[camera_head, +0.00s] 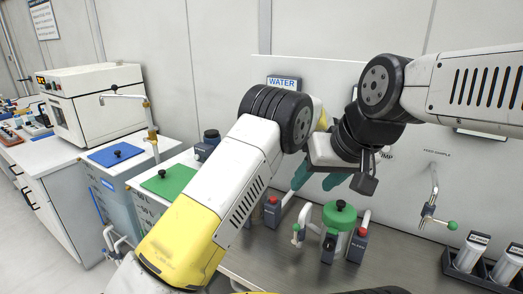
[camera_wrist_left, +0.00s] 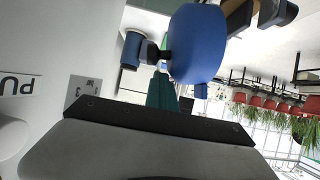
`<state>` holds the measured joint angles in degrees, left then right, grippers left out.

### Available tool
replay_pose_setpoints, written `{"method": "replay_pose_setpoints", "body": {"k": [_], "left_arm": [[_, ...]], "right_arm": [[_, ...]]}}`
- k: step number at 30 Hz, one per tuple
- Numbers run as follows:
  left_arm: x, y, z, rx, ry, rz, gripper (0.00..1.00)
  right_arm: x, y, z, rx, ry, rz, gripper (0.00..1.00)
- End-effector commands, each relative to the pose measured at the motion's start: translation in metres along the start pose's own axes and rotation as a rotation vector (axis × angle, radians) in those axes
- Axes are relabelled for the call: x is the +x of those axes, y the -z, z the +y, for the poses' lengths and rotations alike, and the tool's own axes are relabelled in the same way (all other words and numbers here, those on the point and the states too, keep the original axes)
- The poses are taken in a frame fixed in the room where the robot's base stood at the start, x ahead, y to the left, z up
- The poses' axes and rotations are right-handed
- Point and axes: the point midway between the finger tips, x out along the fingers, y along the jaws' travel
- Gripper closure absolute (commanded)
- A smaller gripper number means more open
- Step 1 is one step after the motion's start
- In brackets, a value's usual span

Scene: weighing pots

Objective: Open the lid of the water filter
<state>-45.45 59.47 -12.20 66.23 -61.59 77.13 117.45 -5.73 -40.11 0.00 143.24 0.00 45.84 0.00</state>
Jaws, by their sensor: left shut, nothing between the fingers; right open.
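A unit with a green round lid (camera_head: 339,216) and a small knob stands on the bench; its lid looks closed. No label on it names it as the water filter. My right gripper (camera_head: 318,180) is open, its teal fingers spread above and behind this unit. My left gripper is hidden behind my arms in the head view. In the left wrist view the teal fingers of my left gripper (camera_wrist_left: 165,92) are shut and empty, close to a blue rounded part (camera_wrist_left: 196,45) with a black knob. Whether they touch cannot be told.
A WATER sign (camera_head: 284,83) is on the wall. At left stand tanks with a blue lid (camera_head: 115,154) and a green lid (camera_head: 168,182), and a white oven (camera_head: 95,105). A tap (camera_head: 430,210) and a rack (camera_head: 480,262) are at right. My arms crowd the middle.

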Motion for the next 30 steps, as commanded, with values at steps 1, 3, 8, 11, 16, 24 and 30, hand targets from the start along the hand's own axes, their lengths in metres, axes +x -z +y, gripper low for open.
{"method": "replay_pose_setpoints", "body": {"k": [1,3,8,11,16,24,30], "left_arm": [[-0.001,-0.021,-0.004,0.022,0.008,-0.03,1.0],[-0.002,-0.018,-0.004,0.022,0.007,-0.03,1.0],[-0.01,-0.006,-0.01,0.022,0.006,-0.03,1.0],[-0.015,0.004,-0.013,0.02,0.004,-0.029,1.0],[-0.021,0.022,-0.02,0.014,0.006,-0.024,1.0],[-0.031,0.045,-0.03,0.012,0.008,-0.021,1.0],[-0.033,0.05,-0.032,0.012,0.009,-0.02,1.0]], "right_arm": [[0.0,0.0,0.0,0.0,0.0,0.0,0.48],[0.0,0.0,0.0,0.0,0.0,0.0,0.48],[0.0,0.0,0.0,0.0,0.0,0.0,0.48],[0.0,0.0,0.0,0.0,0.0,0.0,0.48],[0.0,0.0,0.0,0.0,0.0,0.0,0.48],[0.0,0.0,0.0,0.0,0.0,0.0,0.48],[0.0,0.0,0.0,0.0,0.0,0.0,0.48]]}}
